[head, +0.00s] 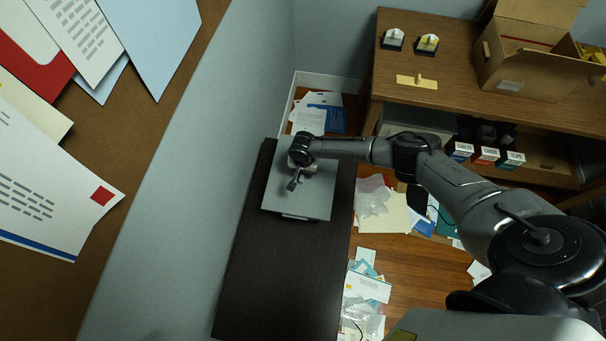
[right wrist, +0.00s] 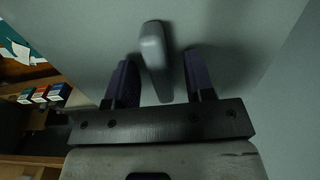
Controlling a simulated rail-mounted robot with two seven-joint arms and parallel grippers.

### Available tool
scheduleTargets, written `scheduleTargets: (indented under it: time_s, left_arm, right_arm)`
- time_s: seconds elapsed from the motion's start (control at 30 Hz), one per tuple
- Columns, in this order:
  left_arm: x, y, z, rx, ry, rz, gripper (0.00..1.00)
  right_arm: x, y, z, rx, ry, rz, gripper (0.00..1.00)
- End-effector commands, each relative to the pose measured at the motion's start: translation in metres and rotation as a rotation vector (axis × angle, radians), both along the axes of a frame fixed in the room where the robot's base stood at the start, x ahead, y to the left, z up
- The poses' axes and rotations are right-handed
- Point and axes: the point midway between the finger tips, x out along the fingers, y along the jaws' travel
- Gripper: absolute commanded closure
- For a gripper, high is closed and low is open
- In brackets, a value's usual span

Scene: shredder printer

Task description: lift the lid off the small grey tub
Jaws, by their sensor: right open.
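The small grey tub (head: 315,205) stands on the dark table and shows from above as a flat grey square. Its lid appears to be on; little of the tub's sides shows. In the right wrist view a raised grey handle (right wrist: 153,50) stands up from the grey lid surface (right wrist: 95,35). My right gripper (head: 297,174) is over the tub in the head view. In the right wrist view its two dark fingers (right wrist: 160,82) are apart, one on each side of the handle, with gaps showing. I cannot tell the exact height of the fingertips. My left gripper is out of view.
The dark table (head: 275,270) is bare in front of the tub, with a wall close on its left. Papers (head: 367,285) litter the floor to the right. A wooden desk (head: 450,75) at the back right holds an open cardboard box (head: 525,60).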

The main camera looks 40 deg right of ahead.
Motion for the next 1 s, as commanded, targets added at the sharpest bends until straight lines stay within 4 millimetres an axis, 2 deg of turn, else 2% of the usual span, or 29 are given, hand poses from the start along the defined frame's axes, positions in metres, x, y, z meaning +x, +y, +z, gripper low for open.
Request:
scheduleTargets:
  time_s: [0.07, 0.6, 1.0]
  left_arm:
    - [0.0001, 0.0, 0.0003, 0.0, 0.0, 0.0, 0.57]
    - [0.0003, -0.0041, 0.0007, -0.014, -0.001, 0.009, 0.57]
    - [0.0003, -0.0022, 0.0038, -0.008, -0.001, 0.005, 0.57]
  right_arm:
    - [0.0, 0.0003, 0.0003, 0.0, 0.0, 0.0, 0.51]
    - [-0.0002, 0.0003, 0.0002, 0.001, 0.001, 0.0, 1.0]
    - [-0.0002, 0.0006, 0.0067, 0.001, 0.0, 0.001, 1.0]
